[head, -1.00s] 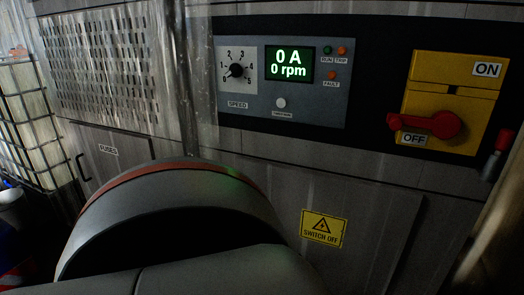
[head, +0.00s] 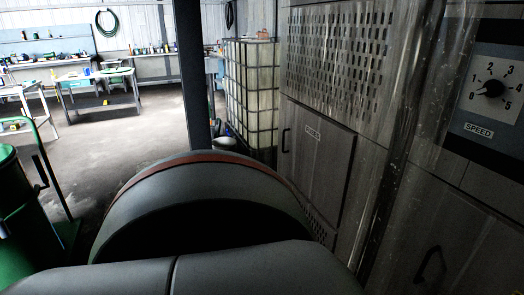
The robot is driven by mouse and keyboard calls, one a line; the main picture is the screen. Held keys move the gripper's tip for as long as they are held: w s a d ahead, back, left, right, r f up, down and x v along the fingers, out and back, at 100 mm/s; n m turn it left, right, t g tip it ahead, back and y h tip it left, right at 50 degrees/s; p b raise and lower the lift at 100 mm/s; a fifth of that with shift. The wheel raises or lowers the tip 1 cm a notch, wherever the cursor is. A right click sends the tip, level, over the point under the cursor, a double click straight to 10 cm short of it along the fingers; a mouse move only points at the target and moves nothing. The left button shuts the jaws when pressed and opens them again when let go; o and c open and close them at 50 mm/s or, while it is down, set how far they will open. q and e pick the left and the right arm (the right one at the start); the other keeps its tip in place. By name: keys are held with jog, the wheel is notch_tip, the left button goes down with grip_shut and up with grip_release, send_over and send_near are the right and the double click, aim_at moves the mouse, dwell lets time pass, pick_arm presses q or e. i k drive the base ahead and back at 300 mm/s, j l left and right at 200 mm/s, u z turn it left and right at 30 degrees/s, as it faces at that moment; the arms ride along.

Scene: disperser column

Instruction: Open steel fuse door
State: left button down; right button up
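The steel fuse door (head: 318,170) is a flat grey panel low on the cabinet, right of the middle in the head view. It looks closed, flush with the cabinet front. A small label (head: 313,133) sits near its top, too small to read now. Its dark bar handle (head: 285,140) is upright at the door's left edge, and nothing touches it. A large part of my own arm fills the lower middle and hides what lies behind it, close to the door's lower left. Neither gripper shows in the view.
A clear plastic strip (head: 408,140) hangs in front of the cabinet. A caged white tank (head: 251,95) stands left of the door, with a dark post (head: 192,75) beside it. A green drum (head: 22,225) is at far left. Workbenches (head: 95,80) stand behind open floor.

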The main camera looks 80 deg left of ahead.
aim_at(319, 152)
jog(key=u, duration=2.15)
jog(key=i+j+z, duration=0.4)
jog(key=i+j, duration=0.15)
jog(key=i, duration=0.35)
jog(key=i+j+z, duration=0.4)
jog(key=i+j, duration=0.45)
